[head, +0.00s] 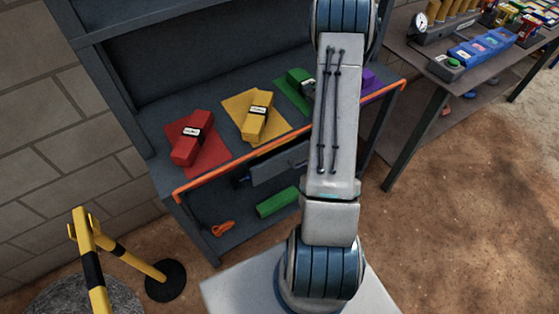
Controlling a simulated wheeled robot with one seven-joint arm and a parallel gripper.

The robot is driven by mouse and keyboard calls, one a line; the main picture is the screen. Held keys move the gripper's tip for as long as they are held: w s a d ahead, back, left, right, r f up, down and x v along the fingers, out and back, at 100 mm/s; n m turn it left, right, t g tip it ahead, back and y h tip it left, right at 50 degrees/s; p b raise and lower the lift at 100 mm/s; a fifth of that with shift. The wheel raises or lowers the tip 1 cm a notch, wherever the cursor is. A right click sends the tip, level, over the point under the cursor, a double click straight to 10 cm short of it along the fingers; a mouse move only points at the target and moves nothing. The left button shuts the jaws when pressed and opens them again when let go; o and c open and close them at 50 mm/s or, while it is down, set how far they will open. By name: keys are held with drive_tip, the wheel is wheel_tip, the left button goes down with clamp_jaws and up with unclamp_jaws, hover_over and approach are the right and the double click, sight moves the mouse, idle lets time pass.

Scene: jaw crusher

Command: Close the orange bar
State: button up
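The orange bar (240,164) runs along the front edge of a dark grey shelf bench (150,135), from its left front corner to its right front corner. Its middle is hidden behind my arm. Both its ends show, at the two front corners. My arm rises from the bottom centre and leaves the picture at the top, so my gripper is out of view. I cannot tell what it holds or where it is relative to the bar.
Red (188,151), yellow (257,122) and green (299,77) blocks lie on coloured mats behind the bar. A green block (278,202) lies on the lower shelf. A yellow-black barrier (92,262) stands left. A table (412,72) stands right. Ground at right is clear.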

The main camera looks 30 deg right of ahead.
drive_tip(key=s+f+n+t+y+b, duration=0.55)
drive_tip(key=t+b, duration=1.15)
drive_tip(key=b, duration=1.4)
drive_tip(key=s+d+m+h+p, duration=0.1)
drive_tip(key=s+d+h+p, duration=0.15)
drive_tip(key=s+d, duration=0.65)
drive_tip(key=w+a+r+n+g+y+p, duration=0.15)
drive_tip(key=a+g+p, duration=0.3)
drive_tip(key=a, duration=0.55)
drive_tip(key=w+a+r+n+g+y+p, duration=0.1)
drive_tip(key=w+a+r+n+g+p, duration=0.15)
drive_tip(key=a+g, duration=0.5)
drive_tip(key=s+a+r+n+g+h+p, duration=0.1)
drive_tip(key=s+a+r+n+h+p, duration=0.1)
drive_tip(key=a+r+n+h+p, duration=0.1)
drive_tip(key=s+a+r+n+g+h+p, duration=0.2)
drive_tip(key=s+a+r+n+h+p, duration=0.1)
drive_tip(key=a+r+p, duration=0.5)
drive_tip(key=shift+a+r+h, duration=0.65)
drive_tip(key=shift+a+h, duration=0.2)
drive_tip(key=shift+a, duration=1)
